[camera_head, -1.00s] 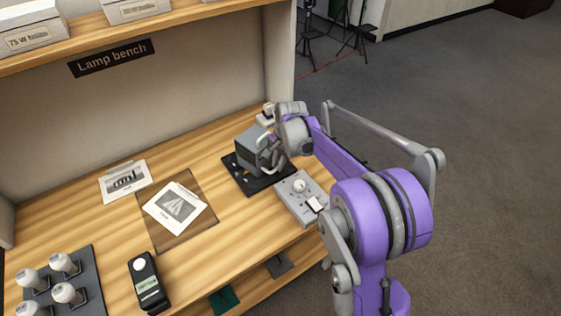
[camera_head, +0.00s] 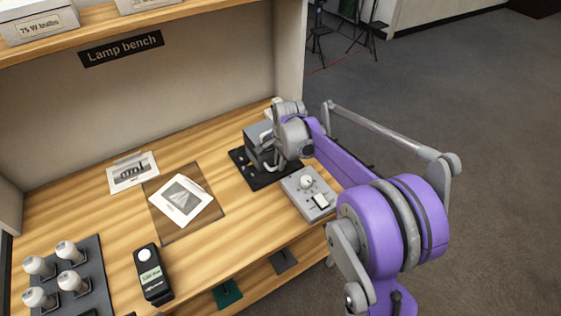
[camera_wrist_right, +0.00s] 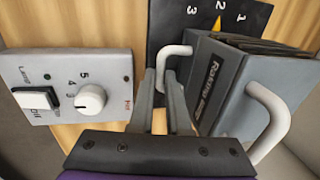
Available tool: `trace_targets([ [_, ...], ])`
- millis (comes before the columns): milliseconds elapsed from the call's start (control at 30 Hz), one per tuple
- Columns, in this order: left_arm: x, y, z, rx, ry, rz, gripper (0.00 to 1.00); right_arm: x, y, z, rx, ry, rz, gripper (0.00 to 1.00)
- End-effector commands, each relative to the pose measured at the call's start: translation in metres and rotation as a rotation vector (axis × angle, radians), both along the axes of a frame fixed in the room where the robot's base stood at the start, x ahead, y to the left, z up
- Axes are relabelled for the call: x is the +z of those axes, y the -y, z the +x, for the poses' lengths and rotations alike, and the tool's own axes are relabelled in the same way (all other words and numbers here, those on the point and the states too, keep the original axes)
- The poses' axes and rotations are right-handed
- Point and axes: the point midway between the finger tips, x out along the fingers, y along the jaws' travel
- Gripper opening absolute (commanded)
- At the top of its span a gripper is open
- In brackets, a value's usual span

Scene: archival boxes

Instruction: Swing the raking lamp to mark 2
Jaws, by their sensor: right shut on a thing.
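The raking lamp, a dark grey box, stands on a black base plate (camera_head: 239,157) in the head view. In the right wrist view the lamp (camera_wrist_right: 225,85) carries its name on one side and has a pale loop handle on each side. The base plate (camera_wrist_right: 165,20) shows the numbers 1, 2 and 3, with a yellow triangle by mark 2. My right gripper (camera_wrist_right: 166,85) is shut on the left-hand loop handle (camera_wrist_right: 172,50); the fingers hide part of it. In the head view my right wrist covers part of the lamp. My left gripper is out of view.
A grey control box (camera_head: 308,194) with a knob and a switch stands close beside the lamp. A print (camera_head: 180,200) lies on a brown mat (camera_head: 207,223). A black handheld meter (camera_head: 152,273) and a bulb tray (camera_head: 97,270) are at the front left.

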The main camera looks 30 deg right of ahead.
Motion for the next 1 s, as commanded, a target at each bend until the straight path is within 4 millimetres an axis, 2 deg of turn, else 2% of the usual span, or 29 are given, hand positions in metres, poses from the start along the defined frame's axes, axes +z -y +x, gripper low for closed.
trace_targets([
  [300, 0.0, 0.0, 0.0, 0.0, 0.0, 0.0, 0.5, 0.0, 0.0, 0.0, 0.0, 0.001, 0.0, 0.0],
  [333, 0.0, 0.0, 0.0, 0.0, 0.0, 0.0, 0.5, 0.0, 0.0, 0.0, 0.0, 0.001, 0.001, 0.2],
  [467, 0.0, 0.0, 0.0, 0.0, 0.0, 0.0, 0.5, 0.0, 0.0, 0.0, 0.0, 0.001, 0.001, 0.43],
  [800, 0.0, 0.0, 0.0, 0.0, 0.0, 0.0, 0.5, 0.003, 0.0, 0.0, 0.0, 0.0, 0.0, 0.45],
  [867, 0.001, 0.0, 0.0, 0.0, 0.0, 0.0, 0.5, 0.007, 0.0, -0.001, 0.0, 0.0, 0.0, 0.45],
  [1000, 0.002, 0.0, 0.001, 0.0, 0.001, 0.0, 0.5, 0.03, 0.001, -0.006, 0.0, 0.001, 0.0, 0.45],
])
